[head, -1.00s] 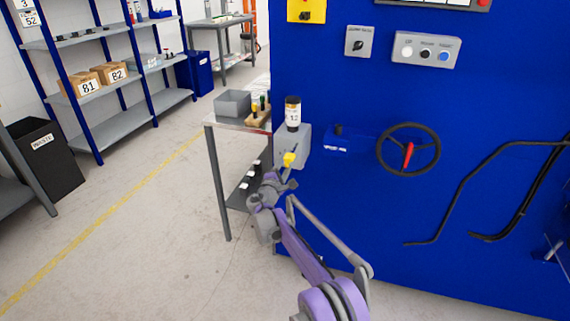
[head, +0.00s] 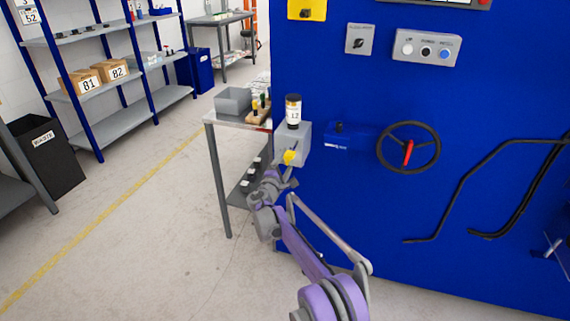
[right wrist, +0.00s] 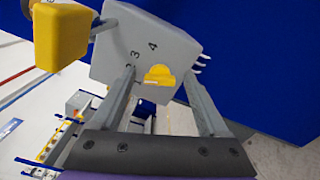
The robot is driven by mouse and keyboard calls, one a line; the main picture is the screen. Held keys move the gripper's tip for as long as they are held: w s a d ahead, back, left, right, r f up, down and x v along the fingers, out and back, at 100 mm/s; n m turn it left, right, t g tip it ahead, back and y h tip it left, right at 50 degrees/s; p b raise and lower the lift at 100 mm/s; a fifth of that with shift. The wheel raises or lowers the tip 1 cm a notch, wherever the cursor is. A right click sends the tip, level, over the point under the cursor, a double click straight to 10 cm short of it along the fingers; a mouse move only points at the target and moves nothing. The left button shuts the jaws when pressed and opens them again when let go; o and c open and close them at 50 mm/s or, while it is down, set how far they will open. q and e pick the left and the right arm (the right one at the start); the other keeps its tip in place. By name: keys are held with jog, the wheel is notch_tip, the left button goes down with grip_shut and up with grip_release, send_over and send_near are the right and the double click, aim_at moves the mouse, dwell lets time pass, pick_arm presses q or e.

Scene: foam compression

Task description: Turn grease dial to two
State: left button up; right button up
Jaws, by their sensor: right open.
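In the right wrist view the box (right wrist: 120,45) shows the numbers 3 and 4 beside a yellow dial (right wrist: 158,76). A larger yellow block (right wrist: 60,35) stands nearer the camera at the upper left. In the head view a yellow part (head: 289,157) shows at the box's lower front; I cannot tell which of the two it is. My right gripper (right wrist: 159,73) is open, its fingers on either side of the dial. Contact is unclear. My left gripper is out of view.
The blue machine panel (head: 470,110) carries a handwheel (head: 408,147) and push buttons (head: 427,50) right of the box. A grey table (head: 219,120) with a bin stands close on the left.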

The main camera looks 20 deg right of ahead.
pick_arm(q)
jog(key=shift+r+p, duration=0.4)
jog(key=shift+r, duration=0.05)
pick_arm(e)
jog(key=v, duration=1)
jog(key=shift+s+a, duration=0.25)
jog(key=shift+s, duration=0.1)
